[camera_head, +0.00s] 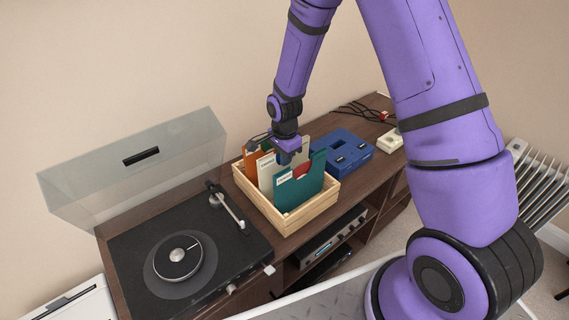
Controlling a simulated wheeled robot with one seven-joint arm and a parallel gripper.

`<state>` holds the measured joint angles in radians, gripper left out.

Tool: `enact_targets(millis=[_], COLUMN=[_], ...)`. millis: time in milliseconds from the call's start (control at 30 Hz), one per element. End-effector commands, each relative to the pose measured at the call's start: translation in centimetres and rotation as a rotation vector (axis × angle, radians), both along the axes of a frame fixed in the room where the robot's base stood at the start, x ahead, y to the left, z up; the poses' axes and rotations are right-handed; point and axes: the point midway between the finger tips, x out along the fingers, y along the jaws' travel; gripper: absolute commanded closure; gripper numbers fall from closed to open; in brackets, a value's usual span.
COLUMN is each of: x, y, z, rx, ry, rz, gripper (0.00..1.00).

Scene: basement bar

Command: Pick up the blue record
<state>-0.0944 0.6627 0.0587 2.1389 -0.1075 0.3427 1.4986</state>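A wooden crate (290,222) on the cabinet holds several upright record sleeves. A teal sleeve with a pale label (297,192) stands at the front, with cream (268,171) and orange (252,160) sleeves behind it. A bit of red shows behind the teal one. No sleeve is plainly blue; the teal one is the nearest to blue. My gripper (281,153) points down over the crate, at the tops of the sleeves. Its fingers are small and partly hidden, so I cannot tell whether they are open or touch a sleeve.
A blue case (342,153) lies right of the crate, close to it. A turntable (178,259) with a raised clear lid (140,170) stands to the left. Black cables (362,112) and a white box (391,139) lie at the cabinet's right end. The wall is close behind.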

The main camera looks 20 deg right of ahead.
Motion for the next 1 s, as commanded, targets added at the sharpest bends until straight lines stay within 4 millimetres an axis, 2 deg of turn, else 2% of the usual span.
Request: enact_targets(millis=[167,367,1000], x=[0.1,0.1,0.1], y=[0.0,0.0,0.0], z=[1.0,3.4,13.6], rx=[0.000,0.000,0.000], ry=[-0.002,-0.004,-0.004], rz=[0.000,0.000,0.000], gripper=[1.00,1.00,1.00])
